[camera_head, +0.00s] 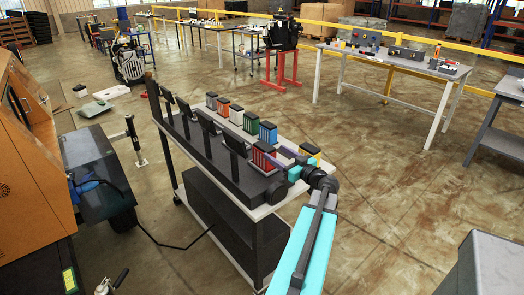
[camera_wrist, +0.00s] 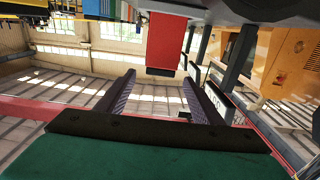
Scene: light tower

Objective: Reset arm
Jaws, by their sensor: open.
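My gripper (camera_head: 275,157) is at the near end of the cart, beside a red block with a black top (camera_head: 263,157). In the wrist view my gripper (camera_wrist: 160,82) shows two purple fingers spread apart with nothing between them. A red block (camera_wrist: 166,42) shows beyond the fingertips at the top of that view. My forearm reaches in from the lower right in the head view. Whether a finger touches a block cannot be told.
An orange cabinet (camera_head: 25,150) stands left, a grey box (camera_head: 488,265) lower right. Open floor lies right of the cart.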

